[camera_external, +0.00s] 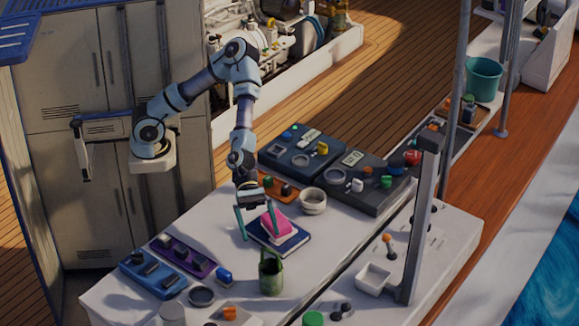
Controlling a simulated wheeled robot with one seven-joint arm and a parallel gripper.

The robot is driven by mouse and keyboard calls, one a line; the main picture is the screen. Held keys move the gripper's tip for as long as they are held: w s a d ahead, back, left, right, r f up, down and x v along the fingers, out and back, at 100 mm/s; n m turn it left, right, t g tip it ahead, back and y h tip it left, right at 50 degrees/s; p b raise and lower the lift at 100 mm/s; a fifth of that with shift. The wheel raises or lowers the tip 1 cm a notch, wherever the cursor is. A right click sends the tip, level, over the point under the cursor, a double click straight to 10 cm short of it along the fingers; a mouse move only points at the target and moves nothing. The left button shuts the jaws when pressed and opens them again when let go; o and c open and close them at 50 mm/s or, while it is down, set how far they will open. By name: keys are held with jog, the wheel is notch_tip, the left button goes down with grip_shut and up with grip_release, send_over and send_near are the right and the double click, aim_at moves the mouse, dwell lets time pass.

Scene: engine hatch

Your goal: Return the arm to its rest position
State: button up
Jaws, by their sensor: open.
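My arm (239,62) reaches from its base at the left, bends over at the top and comes down over the white table. My gripper (257,235) points down, open, with its two green fingers apart. A pink block (276,224) lies on a dark blue book (290,240) right at the gripper. The right finger overlaps the pink block in the picture; I cannot tell whether it touches it. The left finger is beside the book's left edge.
A green can-like holder (271,275) stands in front of the book. A white bowl (313,201) and dark device panels (300,150) are behind. Blue and purple trays (153,277) lie at the left. A grey post (424,220) rises at the right.

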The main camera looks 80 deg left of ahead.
jog(key=w+a+f+m+y+p, duration=0.1)
jog(key=a+m+y, duration=0.3)
jog(key=a, duration=0.8)
jog(key=w+a+f+m+y+p, duration=0.1)
jog(key=a+f+m+y, duration=0.1)
jog(key=a+m, duration=0.5)
jog(key=w+a+f+m+y+p, duration=0.1)
jog(key=a+m+y, duration=0.4)
jog(key=a, duration=1.4)
jog(key=shift+w+a+f+m+t+y, duration=0.15)
jog(key=shift+f+m+t+y, duration=0.15)
jog(key=shift+m, duration=0.3)
jog(key=s+a+f+m+g+y+b, duration=0.1)
jog(key=s+a, duration=0.4)
jog(key=a, duration=0.6)
jog(key=f+m+b, duration=0.1)
jog(key=m+b, duration=0.1)
jog(key=shift+s+f+m, duration=0.15)
jog(key=shift+s+m, duration=0.25)
